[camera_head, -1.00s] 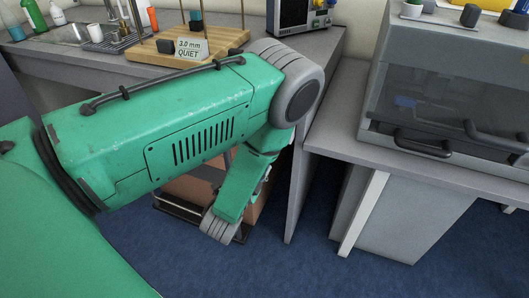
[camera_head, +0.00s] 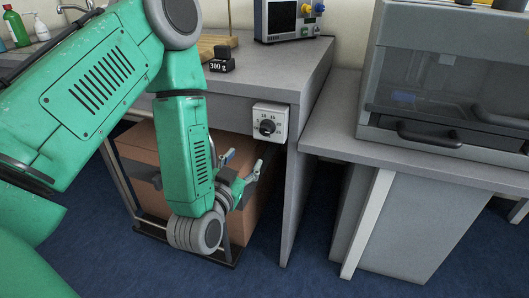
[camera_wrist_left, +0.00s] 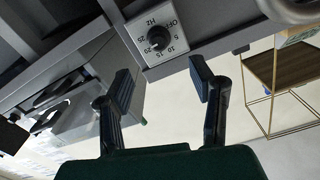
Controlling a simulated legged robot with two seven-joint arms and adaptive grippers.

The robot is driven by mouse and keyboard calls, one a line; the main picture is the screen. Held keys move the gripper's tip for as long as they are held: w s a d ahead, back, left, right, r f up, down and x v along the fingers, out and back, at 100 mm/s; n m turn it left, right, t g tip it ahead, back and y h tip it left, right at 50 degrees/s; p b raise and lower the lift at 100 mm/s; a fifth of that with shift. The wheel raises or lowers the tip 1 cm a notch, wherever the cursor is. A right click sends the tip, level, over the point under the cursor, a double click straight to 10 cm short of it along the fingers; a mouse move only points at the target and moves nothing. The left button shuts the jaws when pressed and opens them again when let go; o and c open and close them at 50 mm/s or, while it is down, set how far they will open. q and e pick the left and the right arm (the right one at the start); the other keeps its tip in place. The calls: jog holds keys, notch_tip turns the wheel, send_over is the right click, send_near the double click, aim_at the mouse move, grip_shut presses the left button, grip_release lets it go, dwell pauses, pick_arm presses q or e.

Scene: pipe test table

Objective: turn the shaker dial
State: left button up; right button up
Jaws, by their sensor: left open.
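The shaker dial (camera_head: 267,127) is a dark round knob on a pale square plate, fixed to the front edge of the grey bench. In the left wrist view the dial (camera_wrist_left: 157,39) shows upside down, with "Hz", "OFF" and numbers printed around it. My left gripper (camera_head: 240,172) is below and to the left of the dial in the head view, apart from it. In the left wrist view its two fingers (camera_wrist_left: 160,85) are spread with nothing between them, and the dial lies beyond the gap. My right gripper is not in view.
A black block marked "300 g" (camera_head: 222,60) stands on the bench above the dial. A brown box (camera_head: 140,165) is under the bench behind my left arm. A grey machine with a clear front (camera_head: 440,80) stands on the right bench.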

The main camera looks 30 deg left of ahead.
aim_at(264, 132)
pick_arm(q)
jog(key=shift+n, duration=0.4)
jog(key=b+x, duration=0.1)
jog(key=x, duration=0.3)
jog(key=b+x, duration=0.1)
jog(key=x, duration=0.4)
jog(key=r+b+x, duration=0.1)
jog(key=x, duration=0.3)
jog(key=shift+w+d, duration=0.3)
jog(key=shift+w, duration=0.05)
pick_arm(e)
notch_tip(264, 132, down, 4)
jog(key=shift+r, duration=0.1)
pick_arm(q)
grip_shut()
